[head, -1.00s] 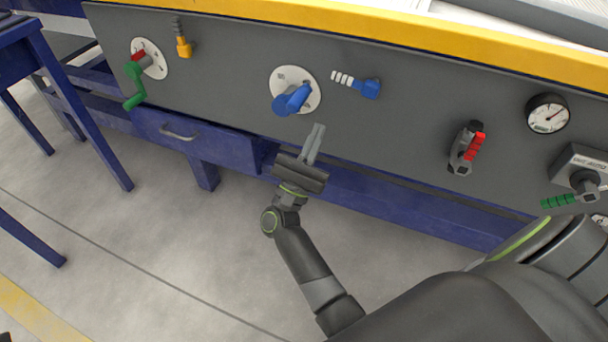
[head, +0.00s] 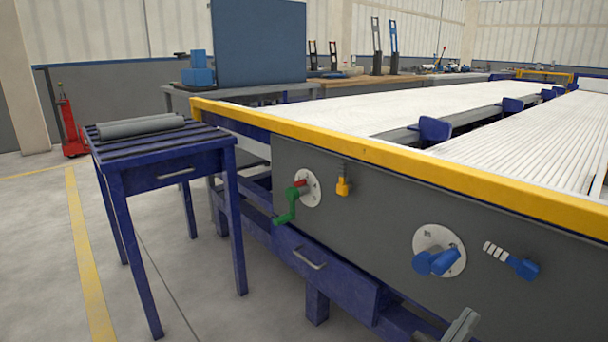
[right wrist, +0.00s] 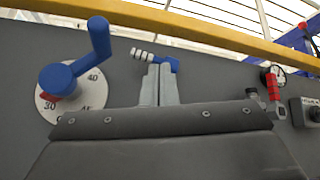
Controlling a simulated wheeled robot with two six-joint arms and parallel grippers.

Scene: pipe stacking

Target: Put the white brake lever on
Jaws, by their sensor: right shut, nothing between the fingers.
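The white brake lever (head: 496,252) has a white-banded grip on a blue base (head: 524,268), fixed to the dark grey panel. In the head view its grip slants up and left from the base. In the right wrist view the white grip (right wrist: 143,54) points left, just beyond my fingertips. My right gripper (head: 463,324) shows at the bottom edge of the head view, below and left of the lever. In the right wrist view its fingers (right wrist: 160,84) are together and empty, overlapping the lever's view; contact cannot be told. My left gripper is not in view.
A blue crank on a white dial (head: 455,262) is left of the lever. A green crank (head: 286,208) and a yellow knob (head: 343,187) are farther left. A red-handled lever (right wrist: 273,86) is to the right. A blue table (head: 160,160) holds grey pipes (head: 140,126).

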